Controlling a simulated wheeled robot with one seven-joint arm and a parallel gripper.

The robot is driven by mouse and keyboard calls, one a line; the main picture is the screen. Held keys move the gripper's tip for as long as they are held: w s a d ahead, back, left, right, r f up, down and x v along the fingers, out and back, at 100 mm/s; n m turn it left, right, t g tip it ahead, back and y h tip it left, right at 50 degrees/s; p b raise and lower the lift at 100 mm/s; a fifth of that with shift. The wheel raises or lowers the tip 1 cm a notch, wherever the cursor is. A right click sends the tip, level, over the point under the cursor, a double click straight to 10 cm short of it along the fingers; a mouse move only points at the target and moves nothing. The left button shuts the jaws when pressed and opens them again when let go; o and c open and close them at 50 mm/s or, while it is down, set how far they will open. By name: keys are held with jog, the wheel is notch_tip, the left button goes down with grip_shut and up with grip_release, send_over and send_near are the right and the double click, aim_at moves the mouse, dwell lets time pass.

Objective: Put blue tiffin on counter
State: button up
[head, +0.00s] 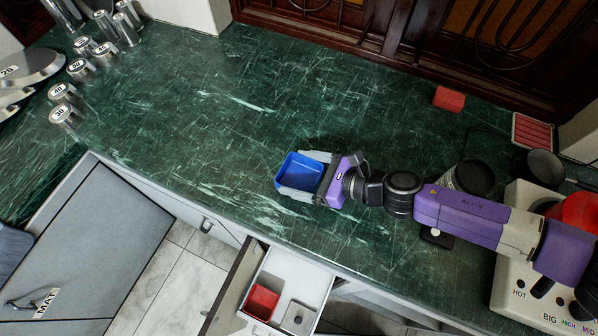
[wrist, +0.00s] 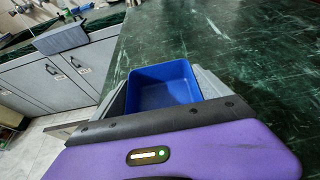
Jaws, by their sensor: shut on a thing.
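The blue tiffin (head: 300,172) is an open rectangular box between the fingers of my gripper (head: 302,175). In the wrist view the tiffin (wrist: 162,88) shows its empty inside, with a grey finger on each side of it. My gripper (wrist: 163,95) is shut on it. The green marble counter (head: 190,130) lies below and around it, and the tiffin is near the counter's front edge. I cannot tell whether the tiffin touches the counter or is held just above it.
An open drawer (head: 318,272) below the front edge holds a red box (head: 262,302) and a steel box (head: 298,318). Numbered steel canisters (head: 64,115) stand at the left. A red block (head: 449,99) lies at the back right. The counter's middle is clear.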

jog(key=shift+f, duration=0.4)
jog(key=shift+f, duration=0.1)
jog(key=o, duration=1.3)
jog(key=shift+c, duration=0.2)
jog(key=shift+d, duration=0.2)
jog(key=b+v, duration=0.1)
jog(key=v, duration=1)
jog(key=shift+s+d+r+b, duration=0.2)
jog(key=shift+d+r+b, duration=0.05)
jog(key=shift+r+b, duration=0.15)
